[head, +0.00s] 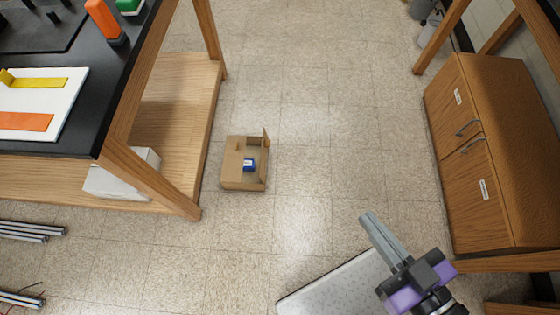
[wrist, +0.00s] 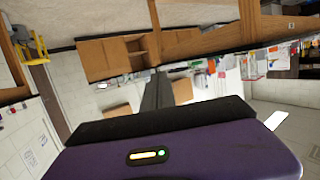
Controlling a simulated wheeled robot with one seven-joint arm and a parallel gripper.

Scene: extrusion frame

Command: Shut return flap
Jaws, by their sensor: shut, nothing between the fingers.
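A small cardboard box (head: 232,180) sits on the floor near the middle of the head view, with a small blue item (head: 249,165) in its opening. A narrow upright panel (head: 266,139) stands up at its back right corner; it looks like an open flap, but I cannot tell for sure. My gripper (head: 369,217) is to the lower right of the box, well apart from it. Its long grey fingers are together and empty. The closed fingers also show in the wrist view (wrist: 158,92), where I cannot make out the box.
A wooden bench with a black top (head: 70,140) and low shelf stands at left. A wooden cabinet (head: 480,150) stands at right. Metal bars (head: 30,232) lie at lower left. Tiled floor (head: 330,150) is clear between the box and the cabinet.

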